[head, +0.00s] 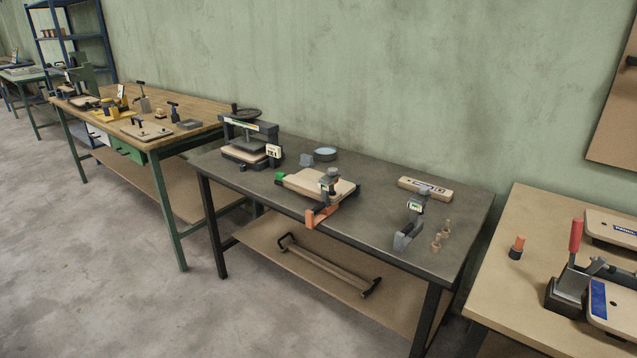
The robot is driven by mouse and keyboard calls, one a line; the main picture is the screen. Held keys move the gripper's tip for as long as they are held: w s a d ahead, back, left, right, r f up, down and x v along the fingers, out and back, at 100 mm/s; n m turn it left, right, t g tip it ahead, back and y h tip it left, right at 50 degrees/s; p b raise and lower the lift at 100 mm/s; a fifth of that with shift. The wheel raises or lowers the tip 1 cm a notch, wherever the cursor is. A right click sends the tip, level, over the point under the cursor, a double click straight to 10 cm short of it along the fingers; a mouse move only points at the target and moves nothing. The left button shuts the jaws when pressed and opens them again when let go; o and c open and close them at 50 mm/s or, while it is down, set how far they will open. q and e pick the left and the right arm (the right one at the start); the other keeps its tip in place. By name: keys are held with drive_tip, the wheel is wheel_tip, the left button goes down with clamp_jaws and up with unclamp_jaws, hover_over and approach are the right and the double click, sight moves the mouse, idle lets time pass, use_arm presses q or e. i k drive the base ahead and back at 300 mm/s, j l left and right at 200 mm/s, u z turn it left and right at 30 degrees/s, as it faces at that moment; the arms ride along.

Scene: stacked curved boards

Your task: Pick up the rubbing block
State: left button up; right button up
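No piece is plainly marked as the rubbing block at this size. A long pale wooden block (425,189) with a blue and white label lies flat near the back right of the dark metal table (385,205). A small grey block (188,124) lies on the wooden workbench (190,108) further left. I cannot tell for sure which of these is the rubbing block. Neither of my grippers shows in the head view, and nothing touches either block.
The dark table also holds a screw press (246,140), a round dish (325,154), a clamped board (305,184), a grey device (409,226) and small wooden pegs (437,241). A toggle clamp (570,285) stands on the right table. The concrete floor (120,270) in front is clear.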

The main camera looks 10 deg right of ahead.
sight(280, 177)
drive_tip(key=i+u, duration=0.25)
drive_tip(key=i, duration=0.4)
drive_tip(key=i+l+u, duration=0.25)
drive_tip(key=i, duration=0.35)
